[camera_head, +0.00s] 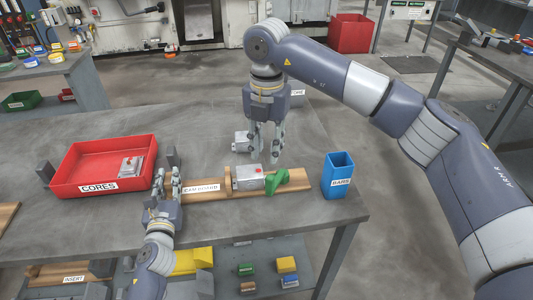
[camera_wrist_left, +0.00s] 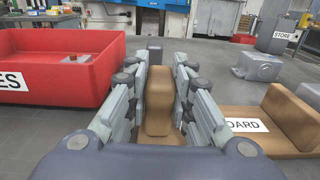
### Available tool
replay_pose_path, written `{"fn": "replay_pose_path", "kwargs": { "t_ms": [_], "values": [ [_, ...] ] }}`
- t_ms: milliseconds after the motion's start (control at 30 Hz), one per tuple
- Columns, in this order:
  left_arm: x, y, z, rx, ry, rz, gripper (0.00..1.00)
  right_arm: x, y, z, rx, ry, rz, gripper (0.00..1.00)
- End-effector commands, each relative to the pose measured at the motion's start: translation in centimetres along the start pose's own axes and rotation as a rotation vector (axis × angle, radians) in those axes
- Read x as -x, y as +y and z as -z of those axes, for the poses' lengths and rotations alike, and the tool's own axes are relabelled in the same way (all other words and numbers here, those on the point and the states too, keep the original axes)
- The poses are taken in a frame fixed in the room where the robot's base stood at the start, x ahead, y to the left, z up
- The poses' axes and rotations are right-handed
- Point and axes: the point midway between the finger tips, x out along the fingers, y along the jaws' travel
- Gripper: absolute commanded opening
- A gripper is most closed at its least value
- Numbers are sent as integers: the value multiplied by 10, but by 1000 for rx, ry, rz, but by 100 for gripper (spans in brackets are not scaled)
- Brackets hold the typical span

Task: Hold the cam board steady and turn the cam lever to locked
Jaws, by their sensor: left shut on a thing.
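The wooden cam board (camera_head: 222,188) lies near the table's front edge, its label facing up. A grey block (camera_head: 246,178) with a red spot sits on it. The green cam lever (camera_head: 278,181) is at the block's right end; I cannot tell its lock state. My left gripper (camera_head: 168,178) is shut on the board's upright wooden grip at the left end. In the left wrist view that grip (camera_wrist_left: 158,100) stands between the fingers. My right gripper (camera_head: 265,155) points down behind the block and lever, fingers apart, with nothing seen between them.
A red CORES bin (camera_head: 102,165) stands left of the board, with a grey part inside. A blue BARS bin (camera_head: 339,176) stands to the right by the table edge. Another grey casting (camera_head: 241,142) lies behind the board, close to my right gripper. A lower shelf holds coloured blocks.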

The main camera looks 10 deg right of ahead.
Motion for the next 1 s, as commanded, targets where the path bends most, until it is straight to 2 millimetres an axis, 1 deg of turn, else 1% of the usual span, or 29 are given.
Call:
{"fn": "replay_pose_path", "kwargs": {
  "t_ms": [467,500,567,600,833,867,1000],
  "values": [
    [0,1,2,0,3,-2,0,0,0,0,0,0,1,27],
    [-1,-1,-6,16,-9,1,28,0,0,0,0,0,1,27],
    [-1,0,-6,13,-9,1,42,0,0,0,0,0,1,27],
    [-1,0,-5,12,-8,0,45,0,0,0,0,0,1,27],
    [0,0,-2,5,-3,-1,45,0,0,0,0,0,1,27],
    [1,2,6,-11,10,-5,45,-1,0,0,0,0,1,27],
    [6,2,4,-9,7,-4,45,-1,0,0,0,0,1,27]
  ]
}}
